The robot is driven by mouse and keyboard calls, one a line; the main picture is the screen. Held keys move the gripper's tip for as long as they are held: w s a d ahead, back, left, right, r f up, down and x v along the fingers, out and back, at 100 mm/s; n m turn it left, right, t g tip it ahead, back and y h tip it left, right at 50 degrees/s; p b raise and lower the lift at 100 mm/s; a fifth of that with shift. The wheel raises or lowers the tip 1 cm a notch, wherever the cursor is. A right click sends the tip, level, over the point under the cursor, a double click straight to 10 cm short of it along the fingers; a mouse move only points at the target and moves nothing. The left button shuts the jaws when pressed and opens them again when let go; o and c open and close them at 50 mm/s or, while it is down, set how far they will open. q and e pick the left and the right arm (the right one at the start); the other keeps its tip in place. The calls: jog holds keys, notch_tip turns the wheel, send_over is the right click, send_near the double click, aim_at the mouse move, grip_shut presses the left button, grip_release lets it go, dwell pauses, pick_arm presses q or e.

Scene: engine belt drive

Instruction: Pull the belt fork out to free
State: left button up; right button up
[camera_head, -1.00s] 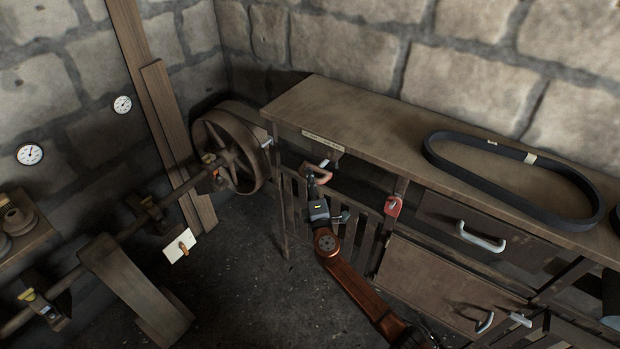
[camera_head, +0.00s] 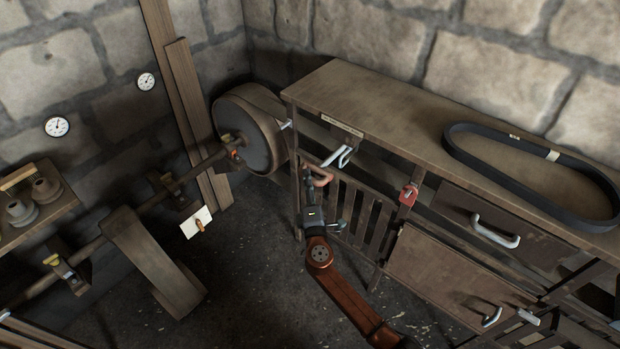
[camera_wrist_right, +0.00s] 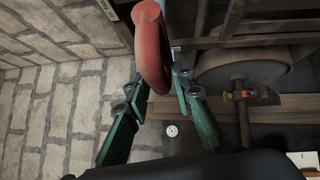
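The red curved handle (camera_head: 322,180), which looks like that of the belt fork, sticks out at the front left of the bench. A pale pronged metal piece (camera_head: 342,157) shows just above it under the bench label; I cannot tell how the two join. My right gripper (camera_head: 313,184) is at the red handle. My left gripper is in neither current view.
A wheel (camera_head: 243,135) stands on a shaft left of the bench (camera_head: 385,125). A slatted gate (camera_head: 355,208) is beside my gripper. A black belt (camera_head: 480,165) lies on the bench. A red tag-like piece (camera_head: 408,193) hangs from the front.

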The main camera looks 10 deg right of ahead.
jog(key=shift+o, duration=1.3)
jog(key=shift+w+d+r, duration=0.1)
jog(key=s+a+f, duration=0.1)
jog(key=s, duration=1.1)
jog(key=shift+a+f, duration=0.15)
jog(key=shift+f, duration=0.15)
